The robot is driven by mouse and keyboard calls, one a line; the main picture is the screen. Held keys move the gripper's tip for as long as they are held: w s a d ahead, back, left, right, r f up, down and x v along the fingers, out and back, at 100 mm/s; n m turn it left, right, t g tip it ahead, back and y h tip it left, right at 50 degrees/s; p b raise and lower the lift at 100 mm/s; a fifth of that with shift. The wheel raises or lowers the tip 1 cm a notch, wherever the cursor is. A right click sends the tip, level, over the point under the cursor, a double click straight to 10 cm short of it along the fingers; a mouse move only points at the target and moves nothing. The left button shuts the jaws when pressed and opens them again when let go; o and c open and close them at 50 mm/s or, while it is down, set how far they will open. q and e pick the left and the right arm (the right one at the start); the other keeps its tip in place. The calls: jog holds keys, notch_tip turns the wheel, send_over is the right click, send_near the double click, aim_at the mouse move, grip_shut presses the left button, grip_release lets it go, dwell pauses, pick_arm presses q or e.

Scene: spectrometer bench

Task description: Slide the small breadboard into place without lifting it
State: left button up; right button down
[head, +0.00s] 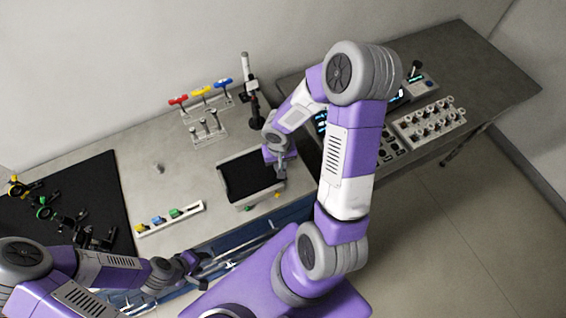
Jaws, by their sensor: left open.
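A dark rectangular panel with a pale raised rim (248,180) lies flat near the bench's front edge; it may be the small breadboard, but I cannot be sure. My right gripper (277,172) is at its right rim, pointing down. I cannot tell whether its fingers touch the rim or are open. My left gripper (190,264) is open and empty, low in front of the bench's front edge, apart from the panel.
A black mat (88,178) with several optic mounts covers the bench's left. A white strip with coloured blocks (169,218) lies left of the panel. Red, yellow and blue-topped parts (201,98) and a black post (253,105) stand behind. Electronics (432,122) fill the right table.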

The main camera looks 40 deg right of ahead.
jog(key=shift+w+a, duration=0.15)
jog(key=shift+a, duration=0.2)
jog(key=c, duration=1.1)
grip_release()
jog(key=shift+o, duration=0.2)
notch_tip(320, 180, up, 8)
jog(key=p, duration=0.1)
jog(key=shift+f, duration=0.15)
